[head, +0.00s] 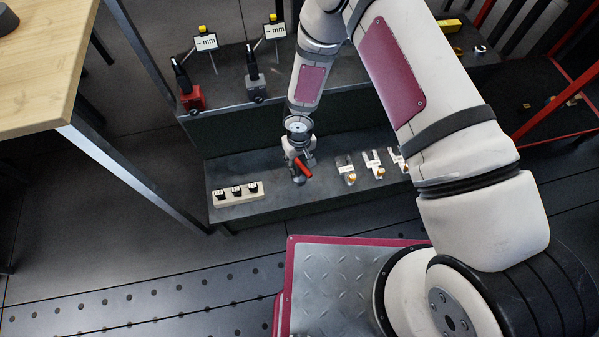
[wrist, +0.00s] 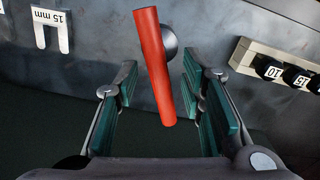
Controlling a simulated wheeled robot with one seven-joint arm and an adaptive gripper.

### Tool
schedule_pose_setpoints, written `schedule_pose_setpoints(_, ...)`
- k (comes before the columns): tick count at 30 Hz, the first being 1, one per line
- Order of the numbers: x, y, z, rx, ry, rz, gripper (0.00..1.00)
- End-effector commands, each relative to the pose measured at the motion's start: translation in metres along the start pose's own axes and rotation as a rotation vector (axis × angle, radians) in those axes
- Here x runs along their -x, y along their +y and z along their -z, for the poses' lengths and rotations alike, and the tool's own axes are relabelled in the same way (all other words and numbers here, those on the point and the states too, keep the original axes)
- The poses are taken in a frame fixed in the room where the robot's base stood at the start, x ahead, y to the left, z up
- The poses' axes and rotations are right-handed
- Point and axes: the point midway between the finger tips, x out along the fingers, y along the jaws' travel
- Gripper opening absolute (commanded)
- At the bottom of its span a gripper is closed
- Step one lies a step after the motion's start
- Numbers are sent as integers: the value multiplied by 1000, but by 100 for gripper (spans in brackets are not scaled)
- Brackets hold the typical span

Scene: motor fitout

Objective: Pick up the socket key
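The socket key, with a red bar handle (head: 304,168), is at the middle of the low dark bench. In the wrist view its red handle (wrist: 154,62) lies lengthwise between my fingers, with a round grey metal part (wrist: 171,42) showing behind it. My gripper (wrist: 160,85) is open, its green-padded fingers on either side of the handle's near half. I see gaps between the pads and the handle on both sides. In the head view my gripper (head: 298,160) is right above the key and partly hides it.
A pale block with several numbered black sockets (head: 237,194) is left of the key; it also shows in the wrist view (wrist: 243,55). Forked metal pieces (head: 373,163) lie to the right, one labelled 15 mm (wrist: 50,18). A raised shelf (head: 225,125) with a red-based device (head: 191,97) stands behind.

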Motion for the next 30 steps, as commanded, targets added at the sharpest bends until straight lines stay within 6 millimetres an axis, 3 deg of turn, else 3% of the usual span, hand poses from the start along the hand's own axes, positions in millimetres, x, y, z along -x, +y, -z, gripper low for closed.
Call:
schedule_pose_setpoints(5, -11, 0, 0, 0, 0, 1, 36)
schedule_pose_setpoints(15, -55, 1, 2, 0, 1, 0, 36)
schedule_pose_setpoints(24, -59, 1, 2, -1, 1, 0, 36)
schedule_pose_setpoints(25, -59, 1, 2, -1, 1, 0, 34)
schedule_pose_setpoints(30, -59, 1, 2, -1, 1, 0, 0)
